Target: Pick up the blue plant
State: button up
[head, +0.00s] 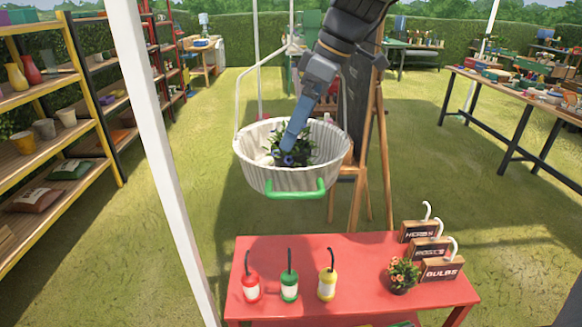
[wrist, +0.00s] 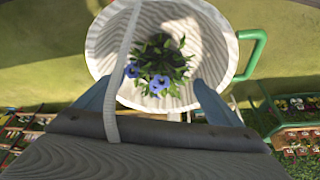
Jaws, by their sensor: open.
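The blue plant (head: 287,155) has dark green leaves and small blue flowers. It sits inside a white ribbed hanging basket (head: 265,178) with a green handle. The wrist view shows the plant (wrist: 158,62) from above, with two blue blooms on its near side, and the basket rim (wrist: 92,50) around it. My gripper (head: 290,150) reaches down into the basket at the plant. In the wrist view my gripper (wrist: 157,95) is open, its blue fingers spread to either side below the plant. I cannot tell whether they touch it. The plant's pot is mostly hidden.
A white basket strap (wrist: 122,65) crosses the wrist view. A red table (head: 350,250) below holds several bottles, labelled boxes (head: 430,240) and an orange-flowered plant (head: 402,273). A white post (head: 160,150) stands left. A wooden easel (head: 378,150) stands behind the basket.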

aim_at(291, 160)
jog(key=shift+d+p+x, duration=0.15)
jog(key=shift+p+x, duration=0.5)
jog(key=shift+x, duration=0.9)
jog(key=shift+d+p+x, duration=0.15)
jog(key=shift+p+x, duration=0.45)
jog(key=shift+x, duration=1)
jog(key=shift+s+f, duration=0.1)
jog(key=shift+s, duration=0.1)
jog(key=c, duration=1.4)
jog(key=shift+o, duration=0.2)
